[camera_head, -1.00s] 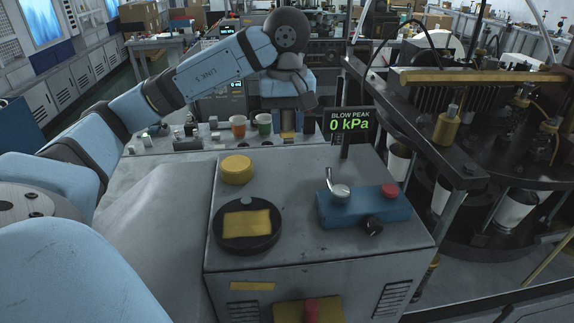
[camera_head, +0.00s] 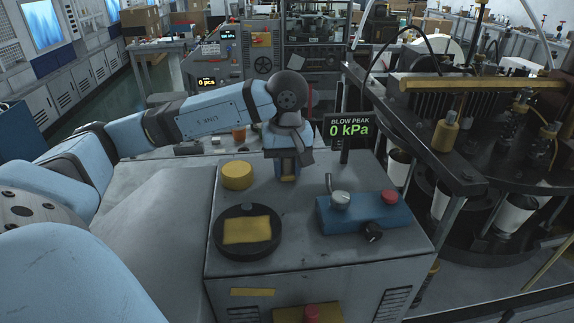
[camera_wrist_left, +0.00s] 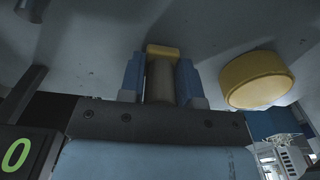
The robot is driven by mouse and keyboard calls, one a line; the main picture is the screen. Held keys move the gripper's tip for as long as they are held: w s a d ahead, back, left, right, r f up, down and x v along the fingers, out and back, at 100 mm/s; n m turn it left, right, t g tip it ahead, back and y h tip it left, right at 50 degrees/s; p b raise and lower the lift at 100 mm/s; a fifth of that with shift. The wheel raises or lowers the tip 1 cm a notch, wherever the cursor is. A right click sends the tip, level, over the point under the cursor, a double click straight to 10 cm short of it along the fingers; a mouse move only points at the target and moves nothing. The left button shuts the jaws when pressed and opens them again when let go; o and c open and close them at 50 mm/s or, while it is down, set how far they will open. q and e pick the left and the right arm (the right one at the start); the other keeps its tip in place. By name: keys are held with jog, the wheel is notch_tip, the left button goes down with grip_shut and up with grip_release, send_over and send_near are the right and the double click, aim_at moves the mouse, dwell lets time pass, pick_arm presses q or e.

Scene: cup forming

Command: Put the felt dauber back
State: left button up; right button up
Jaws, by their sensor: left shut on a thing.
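My left gripper (camera_head: 288,172) is over the back of the grey cabinet top, pointing down. In the left wrist view its two blue fingers (camera_wrist_left: 160,82) are shut on a brownish cylinder with a yellow end, which I take as the felt dauber (camera_wrist_left: 160,80). The yellow end points away from my palm, towards the cabinet top. I cannot tell whether it touches the surface. In the head view the dauber is mostly hidden by the fingers. A black round dish with a yellow pad (camera_head: 247,230) lies in front and to the left. My right gripper is not in view.
A yellow round block (camera_head: 237,175) stands just left of my gripper, also in the left wrist view (camera_wrist_left: 257,80). A blue control box (camera_head: 357,212) with a lever and red button is at right. The kPa display (camera_head: 349,130) stands close behind.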

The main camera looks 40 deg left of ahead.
pick_arm(q)
jog(key=o, duration=1)
jog(key=shift+f, duration=0.1)
jog(key=shift+c, duration=0.2)
notch_tip(320, 180, up, 12)
jog(key=shift+r, duration=0.15)
